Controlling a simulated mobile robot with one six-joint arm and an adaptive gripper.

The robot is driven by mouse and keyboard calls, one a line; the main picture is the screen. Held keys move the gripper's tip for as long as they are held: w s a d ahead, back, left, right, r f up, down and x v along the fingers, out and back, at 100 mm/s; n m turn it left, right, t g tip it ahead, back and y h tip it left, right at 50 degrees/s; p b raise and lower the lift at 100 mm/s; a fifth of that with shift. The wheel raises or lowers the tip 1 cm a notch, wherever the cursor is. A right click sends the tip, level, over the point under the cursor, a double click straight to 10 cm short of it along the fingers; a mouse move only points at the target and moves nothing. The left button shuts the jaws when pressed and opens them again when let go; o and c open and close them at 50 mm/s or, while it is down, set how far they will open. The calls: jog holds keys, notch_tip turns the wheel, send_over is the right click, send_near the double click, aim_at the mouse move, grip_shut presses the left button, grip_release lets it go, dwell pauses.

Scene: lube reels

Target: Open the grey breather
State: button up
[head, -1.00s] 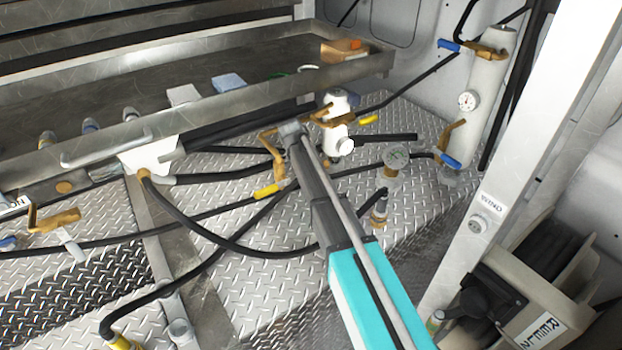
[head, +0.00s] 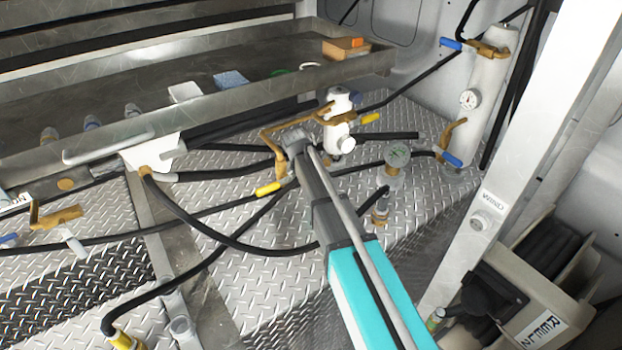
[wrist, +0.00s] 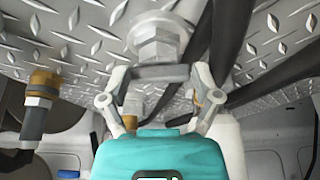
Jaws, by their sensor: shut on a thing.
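My gripper (head: 292,136) reaches in over the diamond-plate deck, among brass valves and black hoses. In the wrist view my gripper (wrist: 155,78) has its fingers closed in around a grey fitting with a hex collar and round top, seemingly the grey breather (wrist: 158,42). The exact contact is partly hidden by the fingers. In the head view my gripper covers the breather. A brass valve with a yellow-tipped lever (head: 270,188) is just left of my gripper. A white valve body (head: 340,125) stands close behind it to the right.
A metal tray (head: 230,108) runs along the back. Black hoses (head: 240,245) loop across the deck to the left. A white upright (head: 535,140) stands at the right, with a labelled reel box (head: 545,325) below.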

jog(key=shift+d+r, duration=0.1)
jog(key=shift+d, duration=0.5)
jog(key=shift+s+r+n, duration=0.1)
jog(key=shift+r+n, duration=0.15)
jog(key=shift+n, duration=0.05)
grip_shut()
jog(key=o, duration=0.9)
grip_release()
jog(key=shift+w+a+f, duration=0.1)
jog(key=shift+w+f, duration=0.15)
jog(key=shift+w, duration=0.2)
jog(key=shift+o, duration=0.2)
jog(key=shift+s+a, duration=0.1)
jog(key=shift+a, duration=0.25)
jog(key=shift+s+d+r+p, duration=0.1)
jog(key=shift+r+p, duration=0.15)
jog(key=shift+p, duration=0.05)
jog(key=shift+s+a+r+p, duration=0.15)
jog(key=shift+a+r+p, duration=0.1)
jog(key=shift+r+p, duration=0.15)
jog(key=shift+p+v, duration=1.95)
jog(key=shift+v, duration=0.25)
jog(key=shift+s+a+f, duration=0.1)
jog(key=shift+a, duration=0.1)
